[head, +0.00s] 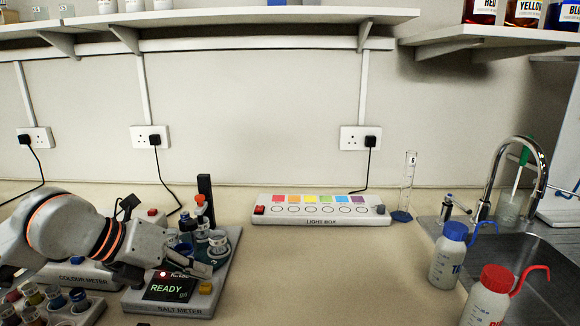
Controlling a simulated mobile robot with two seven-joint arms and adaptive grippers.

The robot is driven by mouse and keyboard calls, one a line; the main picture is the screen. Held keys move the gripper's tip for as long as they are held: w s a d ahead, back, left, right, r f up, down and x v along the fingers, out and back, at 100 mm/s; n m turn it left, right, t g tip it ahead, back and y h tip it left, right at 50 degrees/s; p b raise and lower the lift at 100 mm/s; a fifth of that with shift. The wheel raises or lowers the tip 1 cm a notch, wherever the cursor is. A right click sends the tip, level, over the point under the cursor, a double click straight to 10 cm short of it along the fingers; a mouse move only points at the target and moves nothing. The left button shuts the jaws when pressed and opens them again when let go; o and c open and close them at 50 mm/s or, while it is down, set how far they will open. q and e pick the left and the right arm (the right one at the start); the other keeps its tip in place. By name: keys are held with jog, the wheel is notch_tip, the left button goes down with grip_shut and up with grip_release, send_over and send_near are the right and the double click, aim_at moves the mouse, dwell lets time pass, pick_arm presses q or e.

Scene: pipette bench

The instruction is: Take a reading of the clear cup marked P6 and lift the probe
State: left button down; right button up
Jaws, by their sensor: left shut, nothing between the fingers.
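The salt meter (222,285) stands at the front left, and its display (168,289) reads "READY g/l". A black post (205,190) rises at its back, with an orange-topped part (200,199) beside it that looks like the probe. A clear cup (219,243) stands on the meter below it; I cannot read a P6 mark on it, nor tell whether the probe tip is in a cup. My left gripper (207,271) is shut and empty, just above the meter between the cup and a yellow button (206,287). My right gripper is not in view.
The colour meter (75,279) and a rack of small vials (50,306) are at the left. A light box (320,214) and measuring cylinder (408,185) stand at the back. Wash bottles (447,258) and a sink (540,270) are at the right. The middle bench is clear.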

aim_at(201, 288)
pick_arm(q)
jog(key=shift+f, duration=0.35)
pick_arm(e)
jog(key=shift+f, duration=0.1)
pick_arm(q)
jog(key=shift+f, duration=0.5)
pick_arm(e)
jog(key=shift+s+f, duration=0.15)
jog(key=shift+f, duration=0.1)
pick_arm(q)
jog(key=shift+r, duration=0.15)
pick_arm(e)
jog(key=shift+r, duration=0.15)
pick_arm(q)
jog(key=shift+r+p, duration=0.5)
jog(key=shift+r, duration=0.35)
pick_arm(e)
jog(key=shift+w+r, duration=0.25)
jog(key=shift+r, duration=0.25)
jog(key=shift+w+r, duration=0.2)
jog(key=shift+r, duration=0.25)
